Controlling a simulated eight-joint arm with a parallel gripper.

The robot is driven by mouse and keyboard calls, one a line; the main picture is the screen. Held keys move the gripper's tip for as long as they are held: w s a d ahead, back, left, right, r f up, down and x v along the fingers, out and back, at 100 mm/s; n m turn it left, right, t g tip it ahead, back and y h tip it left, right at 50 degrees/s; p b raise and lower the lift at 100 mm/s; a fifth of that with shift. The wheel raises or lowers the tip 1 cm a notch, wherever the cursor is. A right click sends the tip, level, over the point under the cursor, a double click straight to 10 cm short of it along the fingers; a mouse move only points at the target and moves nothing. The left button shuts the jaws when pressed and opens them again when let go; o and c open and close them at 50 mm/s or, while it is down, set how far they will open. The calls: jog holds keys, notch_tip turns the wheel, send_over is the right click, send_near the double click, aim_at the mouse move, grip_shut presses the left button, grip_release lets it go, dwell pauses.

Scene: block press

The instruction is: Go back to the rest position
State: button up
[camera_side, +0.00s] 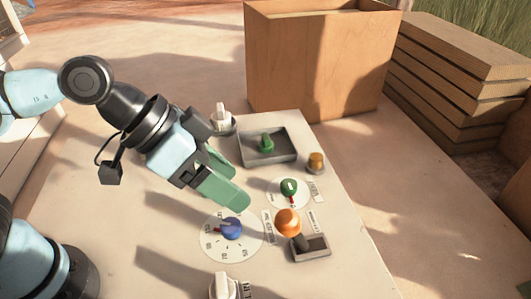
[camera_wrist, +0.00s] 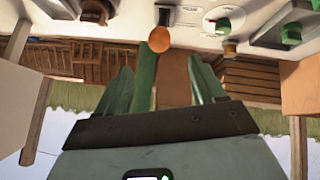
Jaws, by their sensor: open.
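My gripper (camera_side: 233,184) is open and empty, with its green fingers pointing down and right above the control panel (camera_side: 155,225). In the side view it hangs behind and above the blue knob (camera_side: 231,228) on its numbered dial. In the wrist view the fingers (camera_wrist: 172,58) stand apart with nothing between them, and the orange ball-shaped knob (camera_wrist: 160,39) shows beyond their tips. The same orange knob (camera_side: 288,222) lies to the right of the fingers in the side view. No marked rest position shows.
A smaller dial has a green knob (camera_side: 289,187). A grey tray (camera_side: 284,158) holds a green piece (camera_side: 266,142). An amber button (camera_side: 316,162), a dark slotted switch (camera_side: 310,247) and white toggles (camera_side: 222,118) stand nearby. A wooden box (camera_side: 305,75) and stacked boards (camera_side: 455,85) stand behind.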

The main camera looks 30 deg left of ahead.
jog(key=w+a+f+n+t+y, duration=0.1)
jog(key=w+a+f+n+y, duration=0.1)
jog(key=a, duration=0.8)
jog(key=w+a+f+n+t+y, duration=0.1)
jog(key=a+n+y, duration=0.3)
jog(key=a, duration=0.7)
jog(key=shift+w+f+n+t, duration=0.3)
jog(key=shift+w+f, duration=0.2)
